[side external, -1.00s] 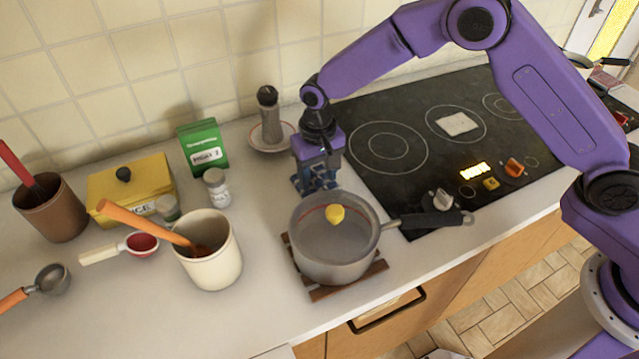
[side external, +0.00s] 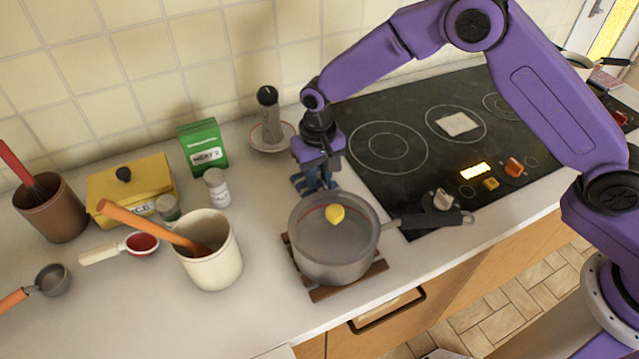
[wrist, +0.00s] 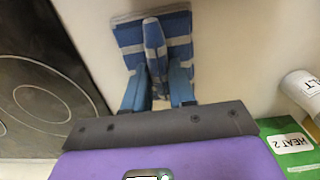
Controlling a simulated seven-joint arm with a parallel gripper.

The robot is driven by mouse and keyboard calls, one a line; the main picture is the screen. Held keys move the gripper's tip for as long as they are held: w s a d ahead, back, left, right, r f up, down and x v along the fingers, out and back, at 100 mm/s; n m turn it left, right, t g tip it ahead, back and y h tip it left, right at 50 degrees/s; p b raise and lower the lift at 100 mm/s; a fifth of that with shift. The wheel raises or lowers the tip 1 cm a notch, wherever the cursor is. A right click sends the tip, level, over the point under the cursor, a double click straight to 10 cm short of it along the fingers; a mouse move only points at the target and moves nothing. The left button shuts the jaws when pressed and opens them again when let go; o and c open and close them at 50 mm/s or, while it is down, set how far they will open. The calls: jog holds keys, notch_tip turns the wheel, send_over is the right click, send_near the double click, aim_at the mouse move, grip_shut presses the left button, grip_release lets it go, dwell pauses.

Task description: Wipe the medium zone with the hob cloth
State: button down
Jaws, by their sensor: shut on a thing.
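My gripper (side external: 315,178) is low over the counter, between the hob's left edge and the pot. Its blue fingers also show in the wrist view (wrist: 157,88). They are shut on a blue cloth with grey stripes (wrist: 130,35), pinching a raised fold in its middle. The rest of the cloth spreads flat at counter level. In the side view the cloth is mostly hidden by the gripper and pot. The black hob (side external: 410,190) has several ring-marked zones of different sizes. A pale square (side external: 457,123) lies on the rear middle ring.
A grey pot (side external: 335,262) with a yellow thing in it stands on a wooden trivet close in front of my gripper, its handle reaching over the hob's edge. A pepper mill (side external: 269,112), green box (side external: 203,146) and white shaker (side external: 216,187) stand behind and left.

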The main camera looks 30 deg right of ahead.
aim_at(319, 178)
jog(key=shift+r, duration=3.5)
jog(key=shift+d, duration=0.1)
jog(key=w+d+m, duration=0.2)
jog(key=d+m, duration=0.2)
jog(key=d, duration=1.5)
jog(key=w+d+m, duration=0.2)
jog(key=d+m, duration=0.3)
jog(key=d, duration=1.4)
jog(key=shift+w+f, duration=0.15)
jog(key=shift+w, duration=0.1)
jog(key=shift+f, duration=0.1)
jog(key=shift+f, duration=2.05)
jog(key=shift+f, duration=0.85)
